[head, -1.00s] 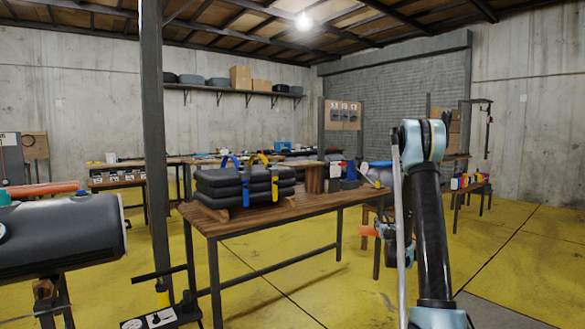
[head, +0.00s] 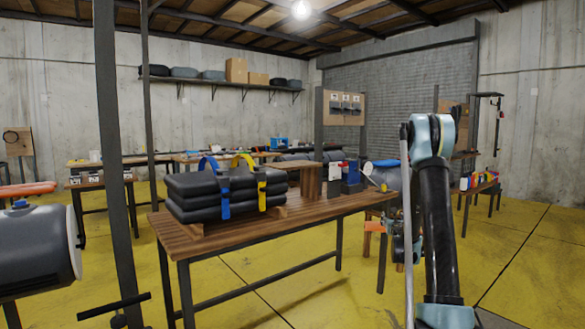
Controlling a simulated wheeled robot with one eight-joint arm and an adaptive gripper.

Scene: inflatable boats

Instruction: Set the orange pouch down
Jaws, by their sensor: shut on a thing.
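The orange pouch (head: 375,226) shows as a small orange shape low at the right, just past the front right corner of the wooden table. My gripper (head: 390,229) is beside it, mostly hidden behind my own arm, and is shut on the pouch. The pouch is held up in the air, below the level of the tabletop in the picture. Most of its shape and the fingertips are too small or covered to make out.
The wooden table (head: 213,243) stands ahead, with stacked black folded boats (head: 205,199) strapped in blue and yellow. A wooden stand and small containers (head: 350,175) occupy its right end. A dark post (head: 112,170) and grey boat tube (head: 38,254) are at left. Yellow floor is open at right.

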